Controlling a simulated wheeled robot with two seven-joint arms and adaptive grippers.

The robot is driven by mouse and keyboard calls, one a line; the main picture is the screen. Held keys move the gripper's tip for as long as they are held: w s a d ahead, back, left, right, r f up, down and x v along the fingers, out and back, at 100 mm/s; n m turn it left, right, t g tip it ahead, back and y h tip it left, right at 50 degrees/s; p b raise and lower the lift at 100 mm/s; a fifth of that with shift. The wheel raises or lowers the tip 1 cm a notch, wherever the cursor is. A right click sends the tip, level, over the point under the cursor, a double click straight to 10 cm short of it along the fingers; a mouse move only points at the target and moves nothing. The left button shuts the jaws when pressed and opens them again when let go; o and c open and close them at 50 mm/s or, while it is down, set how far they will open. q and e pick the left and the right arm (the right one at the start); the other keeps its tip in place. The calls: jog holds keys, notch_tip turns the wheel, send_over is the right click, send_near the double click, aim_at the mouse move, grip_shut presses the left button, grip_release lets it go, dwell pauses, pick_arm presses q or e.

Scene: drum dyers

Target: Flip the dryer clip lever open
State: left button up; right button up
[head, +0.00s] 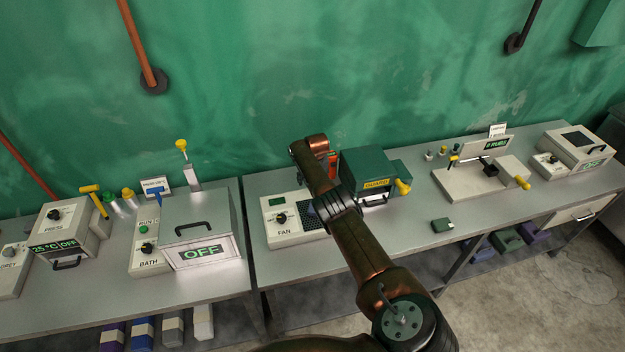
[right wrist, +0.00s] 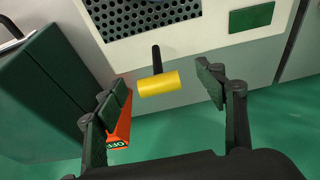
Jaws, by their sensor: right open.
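The dryer (head: 290,236), a pale unit marked FAN, stands mid-bench, partly hidden behind my right arm. In the right wrist view a lever with a yellow grip (right wrist: 159,83) and black stem projects near the perforated plate (right wrist: 150,15). I take it as the clip lever; my arm hides it in the head view. My right gripper (right wrist: 168,92) is open, with a finger on either side of the yellow grip and visible gaps to both. An orange-red part (right wrist: 120,122) with an OFF label shows beside the left-hand finger. My left gripper is not in view.
A green box marked GUARD (head: 372,172) with a yellow-tipped handle stands right of my arm. The bath (head: 200,232) and press (head: 70,230) are at left. A pale fixture (head: 470,183) is at right. A small green block (head: 442,225) lies on otherwise clear bench.

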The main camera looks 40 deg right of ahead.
jog(key=shift+w+a+r, duration=0.15)
jog(key=shift+w+a, duration=0.05)
jog(key=shift+a, duration=0.05)
jog(key=shift+a+r, duration=0.2)
jog(key=shift+r, duration=0.2)
jog(key=shift+s+d+r, duration=0.1)
jog(key=shift+s+d, duration=0.15)
jog(key=shift+s, duration=0.1)
jog(key=shift+v, duration=0.8)
jog(key=s+a, duration=0.5)
jog(key=s, duration=0.6)
jog(key=shift+d, duration=0.1)
